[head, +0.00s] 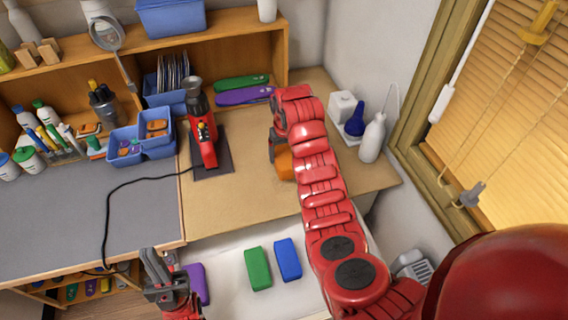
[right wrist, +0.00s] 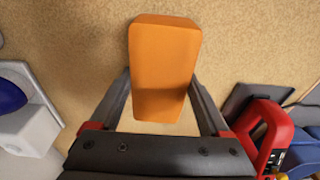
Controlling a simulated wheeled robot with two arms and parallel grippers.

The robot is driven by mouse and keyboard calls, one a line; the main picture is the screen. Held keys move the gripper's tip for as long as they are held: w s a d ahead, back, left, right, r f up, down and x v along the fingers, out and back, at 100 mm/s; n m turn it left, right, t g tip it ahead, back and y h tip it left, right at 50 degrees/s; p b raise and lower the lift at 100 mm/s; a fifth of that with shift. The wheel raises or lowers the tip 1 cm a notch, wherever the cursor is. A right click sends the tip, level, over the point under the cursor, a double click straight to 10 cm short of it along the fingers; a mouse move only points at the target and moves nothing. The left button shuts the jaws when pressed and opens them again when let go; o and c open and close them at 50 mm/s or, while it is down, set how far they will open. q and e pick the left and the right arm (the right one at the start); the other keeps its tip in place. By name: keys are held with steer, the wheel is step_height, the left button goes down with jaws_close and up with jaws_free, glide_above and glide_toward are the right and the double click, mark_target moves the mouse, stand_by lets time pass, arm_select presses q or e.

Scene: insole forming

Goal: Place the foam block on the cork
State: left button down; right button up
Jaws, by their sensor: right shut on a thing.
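The orange foam block (head: 285,165) is in my right gripper (head: 276,150), over the tan cork surface (head: 252,205). The right wrist view shows the orange foam block (right wrist: 165,65) between the two dark fingers, with cork-textured surface (right wrist: 75,30) behind it. I cannot tell whether the block touches the cork. My right arm partly hides the block in the head view. My left gripper (head: 155,280) is low at the left, beside a purple block (head: 197,285); its finger opening is unclear.
A green block (head: 258,268) and a blue block (head: 289,259) lie on the white surface (head: 225,262) in front. A red tool (head: 205,140) stands on a dark pad left of the cork's middle. Cork in front is clear.

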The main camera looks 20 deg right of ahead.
mark_target(284, 158)
steer(key=shift+w+d, duration=0.15)
steer(key=shift+w, duration=0.45)
step_height(284, 158, down, 3)
steer(key=shift+r+p, duration=0.1)
steer(key=shift+p, duration=1.15)
steer(key=shift+f, duration=0.35)
steer(key=shift+f, duration=0.15)
steer(key=o, duration=1.2)
